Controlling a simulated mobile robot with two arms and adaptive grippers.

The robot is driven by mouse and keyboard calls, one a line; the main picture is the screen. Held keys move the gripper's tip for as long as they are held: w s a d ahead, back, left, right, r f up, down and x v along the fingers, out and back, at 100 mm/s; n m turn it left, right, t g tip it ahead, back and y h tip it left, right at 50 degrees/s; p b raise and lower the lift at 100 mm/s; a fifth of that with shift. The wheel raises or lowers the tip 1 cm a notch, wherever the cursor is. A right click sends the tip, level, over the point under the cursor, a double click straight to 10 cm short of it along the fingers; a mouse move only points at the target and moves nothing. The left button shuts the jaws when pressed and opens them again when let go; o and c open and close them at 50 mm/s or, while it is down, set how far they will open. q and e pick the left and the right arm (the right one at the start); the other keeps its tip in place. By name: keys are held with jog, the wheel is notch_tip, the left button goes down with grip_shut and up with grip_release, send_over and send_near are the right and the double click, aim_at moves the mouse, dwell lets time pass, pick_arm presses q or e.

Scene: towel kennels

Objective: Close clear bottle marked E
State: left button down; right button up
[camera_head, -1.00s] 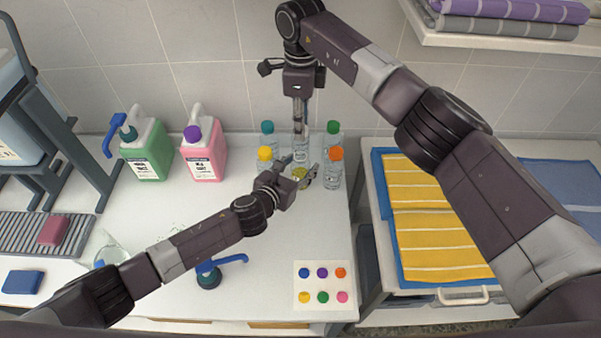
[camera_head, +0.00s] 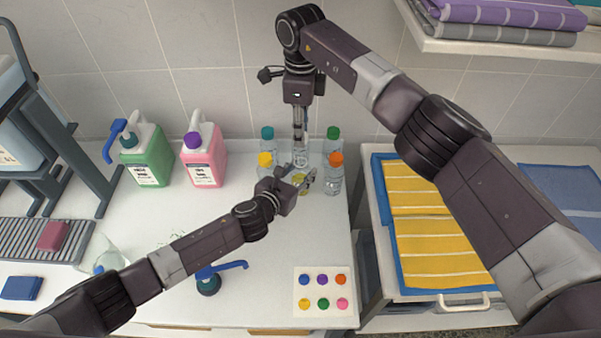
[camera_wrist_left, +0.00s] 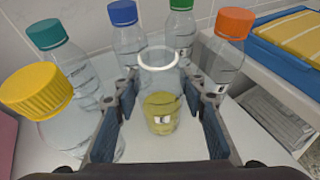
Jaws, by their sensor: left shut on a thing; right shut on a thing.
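An uncapped clear bottle (camera_wrist_left: 160,82) with yellow liquid in its bottom and a pale ring at its open mouth stands upright in the left wrist view. It has a small black-and-white label that I cannot read surely. My left gripper (camera_head: 303,183) is shut around this bottle, one finger on each side (camera_wrist_left: 166,122).
Capped bottles crowd around: yellow (camera_wrist_left: 38,95), teal (camera_wrist_left: 62,55), blue (camera_wrist_left: 126,32), green (camera_wrist_left: 181,30) and orange (camera_wrist_left: 228,45). Green (camera_head: 148,155) and pink (camera_head: 204,158) jugs stand left. A colour-dot card (camera_head: 323,312) lies in front. The counter's middle (camera_head: 140,215) has free room.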

send_over(300, 158)
jog(key=shift+f, duration=2.4)
jog(key=shift+d, duration=0.1)
jog(key=shift+f, duration=0.9)
jog(key=shift+f, duration=0.6)
